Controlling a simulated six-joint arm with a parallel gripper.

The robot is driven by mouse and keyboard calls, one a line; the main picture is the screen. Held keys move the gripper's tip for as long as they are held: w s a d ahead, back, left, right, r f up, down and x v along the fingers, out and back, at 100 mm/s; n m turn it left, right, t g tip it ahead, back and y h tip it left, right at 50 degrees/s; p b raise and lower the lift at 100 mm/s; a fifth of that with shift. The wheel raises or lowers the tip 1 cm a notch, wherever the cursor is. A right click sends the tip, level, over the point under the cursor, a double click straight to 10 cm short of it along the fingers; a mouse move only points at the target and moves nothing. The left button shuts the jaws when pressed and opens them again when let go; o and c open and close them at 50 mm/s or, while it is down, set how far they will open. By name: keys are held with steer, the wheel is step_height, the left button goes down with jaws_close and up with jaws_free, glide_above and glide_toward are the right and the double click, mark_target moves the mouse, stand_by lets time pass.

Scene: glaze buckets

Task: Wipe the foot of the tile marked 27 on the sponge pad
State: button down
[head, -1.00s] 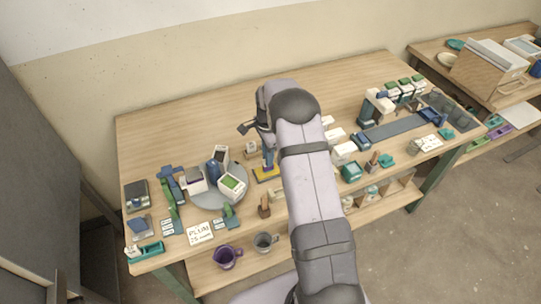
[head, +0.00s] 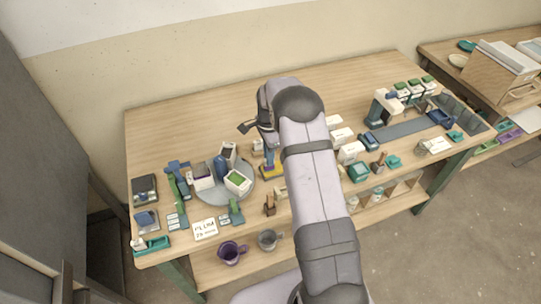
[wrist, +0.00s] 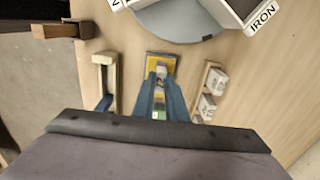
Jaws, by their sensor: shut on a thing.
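The sponge pad, a yellow slab with a dark edge (head: 264,176), lies on the table beside my forearm; it also shows in the wrist view (wrist: 150,57). My gripper (head: 269,163) points down over the pad. In the wrist view my blue fingers (wrist: 160,78) are shut on a small grey tile (wrist: 161,80), in front of the pad's middle. Whether the tile touches the pad I cannot tell. Its mark is too small to read, and its foot is hidden.
A round grey turntable (head: 209,197) with white and blue buckets stands close left of the pad. Pale holders (wrist: 105,72) (wrist: 207,85) flank the pad in the wrist view.

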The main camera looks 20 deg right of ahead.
steer(key=shift+d, duration=0.1)
steer(key=shift+d, duration=0.8)
steer(key=shift+d, duration=0.25)
steer(key=shift+d, duration=0.7)
steer(key=shift+r, duration=0.15)
steer(key=shift+r+p, duration=1.95)
steer(key=shift+r, duration=0.95)
